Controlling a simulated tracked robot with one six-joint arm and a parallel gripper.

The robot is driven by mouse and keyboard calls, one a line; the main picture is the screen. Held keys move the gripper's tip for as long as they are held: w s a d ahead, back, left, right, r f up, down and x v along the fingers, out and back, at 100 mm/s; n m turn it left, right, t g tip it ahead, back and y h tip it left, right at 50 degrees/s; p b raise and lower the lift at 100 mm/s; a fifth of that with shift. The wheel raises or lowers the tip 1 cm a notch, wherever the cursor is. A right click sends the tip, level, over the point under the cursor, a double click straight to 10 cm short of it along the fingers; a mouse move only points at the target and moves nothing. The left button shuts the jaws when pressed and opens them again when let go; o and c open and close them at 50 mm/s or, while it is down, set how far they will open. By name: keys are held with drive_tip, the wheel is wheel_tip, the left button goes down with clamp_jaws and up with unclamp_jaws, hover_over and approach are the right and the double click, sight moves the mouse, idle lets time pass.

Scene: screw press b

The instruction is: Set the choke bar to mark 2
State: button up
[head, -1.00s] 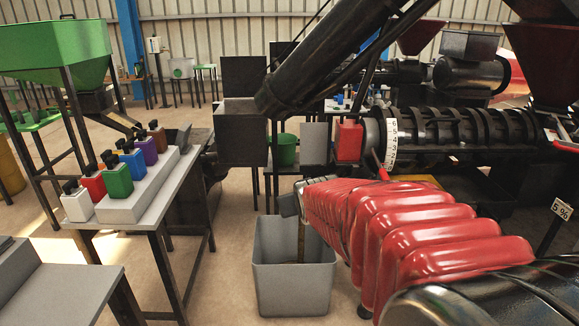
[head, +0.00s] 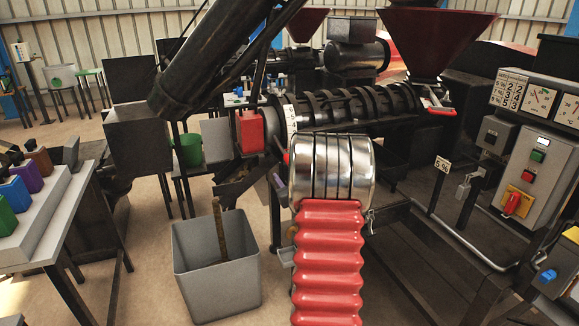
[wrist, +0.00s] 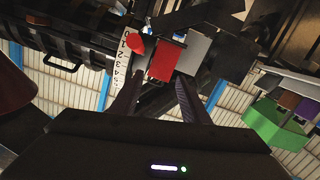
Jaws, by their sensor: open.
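The choke bar's red knob (wrist: 135,47) shows in the wrist view, beside a white numbered scale (wrist: 123,63) on the press. In the head view the red tip (head: 286,157) is partly hidden by my arm, and most of the scale (head: 290,118) is covered too. I cannot read which mark the bar stands at. My gripper (wrist: 158,82) is open and empty in the wrist view. Its fingers point towards the press, with the knob near the left fingertip and apparently beyond it.
A red block (head: 250,131) is beside the scale. A grey bin (head: 217,275) with a stick stands below. A dark red hopper (head: 430,40) sits above the barrel. A control panel (head: 527,165) is at right, a table with coloured blocks (head: 60,205) at left. Dark frame rails stand at lower right.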

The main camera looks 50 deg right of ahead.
drive_tip(key=s+d+f+t, duration=0.1)
drive_tip(key=s+d+f, duration=0.2)
drive_tip(key=s+d, duration=0.1)
drive_tip(key=shift+d+f+h, duration=0.25)
drive_tip(key=shift+d+h, duration=0.05)
drive_tip(key=shift+d, duration=0.05)
drive_tip(key=shift+w, duration=0.1)
drive_tip(key=x, duration=1.3)
drive_tip(key=shift+w+d, duration=0.2)
drive_tip(key=shift+w, duration=0.1)
drive_tip(key=shift+c, duration=0.5)
drive_tip(key=shift+a, duration=0.1)
clamp_jaws()
